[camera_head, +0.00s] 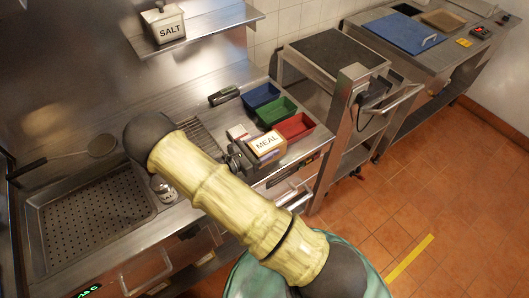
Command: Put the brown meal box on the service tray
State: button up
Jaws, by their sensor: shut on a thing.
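The brown meal box (267,143), with a white "MEAL" label on top, is at the right part of the steel counter, close to the red bin. My dark gripper (245,155) is shut on it from the left, and the fingers are partly hidden by the box and my arm. I cannot tell whether the box touches the counter. No tray is marked as the service tray. A dark flat top (338,50) on a steel cart and a blue flat board or tray (405,32) on the far counter both show empty.
Blue (261,95), green (276,111) and red (296,127) bins stand right behind the box. A salt box (163,23) sits on the wall shelf. A perforated pan (95,210) and a skimmer (100,146) are left. A cart post (345,110) rises right of the bins.

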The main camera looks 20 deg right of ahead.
jog(key=shift+f+p, duration=0.45)
jog(key=shift+f, duration=1.6)
jog(key=shift+f, duration=0.2)
jog(key=o, duration=1.3)
jog(key=shift+c, duration=0.2)
jog(key=shift+r, duration=0.1)
